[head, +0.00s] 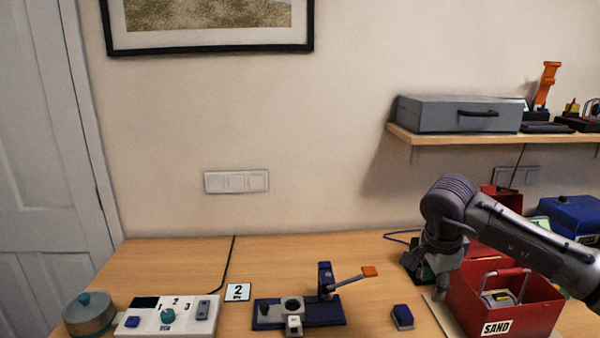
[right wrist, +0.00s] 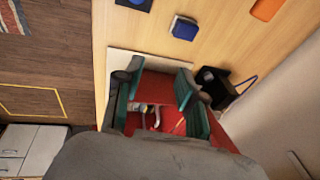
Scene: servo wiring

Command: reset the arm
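My right gripper (head: 440,283) hangs pointing down at the left edge of the red SAND box (head: 520,310). In the right wrist view, the two teal-padded fingers of my right gripper (right wrist: 158,78) stand apart with nothing held between them. The red box (right wrist: 166,82) shows below and between the fingers. My left gripper is in neither view. A dark blue stand (head: 322,312) with an upright post carries a lever with an orange tip (head: 369,271), tilted up to the right. The orange tip also shows in the right wrist view (right wrist: 267,8).
A blue block (head: 403,316) lies between stand and box. A black open holder (right wrist: 213,88) is close beside the gripper. A white control panel (head: 168,315) and round pot (head: 90,314) sit left. A shelf (head: 480,138) with a grey case (head: 458,114) overhangs behind. The table's back middle is clear.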

